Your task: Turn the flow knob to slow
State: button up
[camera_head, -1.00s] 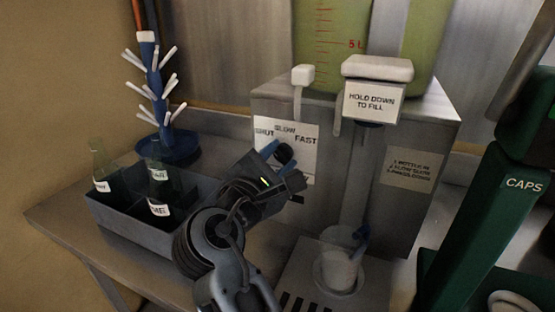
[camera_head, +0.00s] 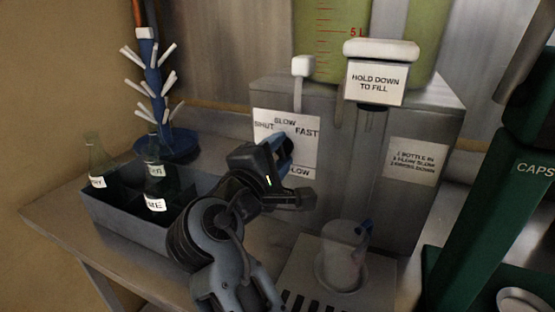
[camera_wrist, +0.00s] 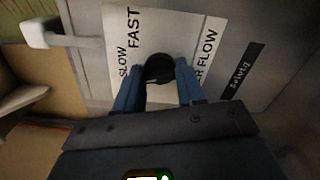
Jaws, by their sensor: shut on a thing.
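The flow knob (camera_wrist: 160,68) is a dark round knob on a white label plate (camera_wrist: 188,30) on the front of the steel filler. In the head view the plate (camera_head: 262,127) reads SHUT, SLOW and FAST from left to right, with part of FLOW below. My gripper (camera_wrist: 158,88) has its two blue fingers on either side of the knob and is shut on it. In the head view my gripper (camera_head: 280,150) covers most of the knob, so its pointer setting cannot be told.
A white lever (camera_head: 303,68) and the HOLD DOWN TO FILL head (camera_head: 376,82) stand above the plate. A clear jug (camera_head: 343,255) stands at lower right of my gripper. A bottle crate (camera_head: 130,232) and blue drying tree (camera_head: 156,90) are left. A green capper (camera_head: 490,215) stands right.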

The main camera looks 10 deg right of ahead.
jog(key=shift+f+m+b, duration=0.2)
jog(key=shift+m+b, duration=0.65)
jog(key=shift+m, duration=0.65)
jog(key=o, duration=1)
jog(key=shift+r, duration=0.1)
jog(key=shift+o, duration=0.2)
jog(key=v, duration=0.7)
jog(key=shift+s+a+b, duration=0.2)
jog(key=shift+s+b, duration=0.15)
